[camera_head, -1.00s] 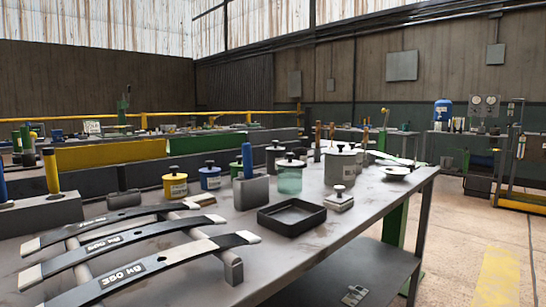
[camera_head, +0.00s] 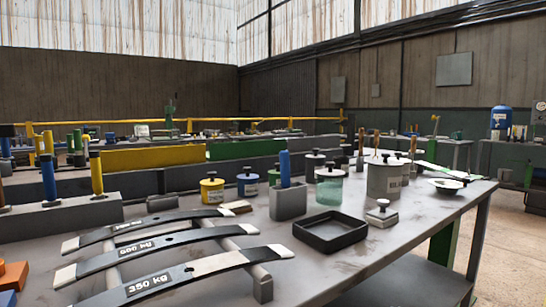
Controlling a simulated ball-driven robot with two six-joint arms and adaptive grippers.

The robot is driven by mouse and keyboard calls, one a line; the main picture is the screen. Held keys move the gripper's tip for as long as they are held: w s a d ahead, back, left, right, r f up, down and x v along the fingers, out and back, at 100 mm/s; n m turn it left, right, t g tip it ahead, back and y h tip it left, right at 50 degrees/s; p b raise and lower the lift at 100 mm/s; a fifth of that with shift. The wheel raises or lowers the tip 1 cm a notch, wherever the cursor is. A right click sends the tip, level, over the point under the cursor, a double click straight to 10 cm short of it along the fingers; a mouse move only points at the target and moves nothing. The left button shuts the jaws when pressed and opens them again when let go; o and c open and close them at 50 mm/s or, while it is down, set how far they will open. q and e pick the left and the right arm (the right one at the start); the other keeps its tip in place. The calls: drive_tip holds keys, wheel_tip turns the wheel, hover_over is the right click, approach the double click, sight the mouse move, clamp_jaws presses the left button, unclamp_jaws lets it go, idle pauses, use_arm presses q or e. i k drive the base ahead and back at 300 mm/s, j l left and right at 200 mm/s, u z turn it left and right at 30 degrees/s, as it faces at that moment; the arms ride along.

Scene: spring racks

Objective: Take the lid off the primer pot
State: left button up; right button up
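The labels are too small to read, so I cannot tell which is the primer pot. Neither of my grippers is in view.
A black tray (camera_head: 318,246) lies in front of the jar, with a small knobbed block (camera_head: 382,217) beside it. A grey block (camera_head: 288,204) holds a blue rod. Curved leaf springs (camera_head: 165,280) fill the front left. Bare bench top lies right of the tray.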

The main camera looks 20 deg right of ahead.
sight(315, 156)
drive_tip(key=l+u, duration=0.2)
drive_tip(key=l, duration=0.35)
drive_tip(key=l+u, duration=0.25)
drive_tip(key=l, duration=0.25)
drive_tip(key=k+l+u, duration=0.2)
drive_tip(key=l, duration=0.3)
drive_tip(key=l+u, duration=0.25)
drive_tip(key=l, duration=0.25)
drive_tip(key=k, duration=0.05)
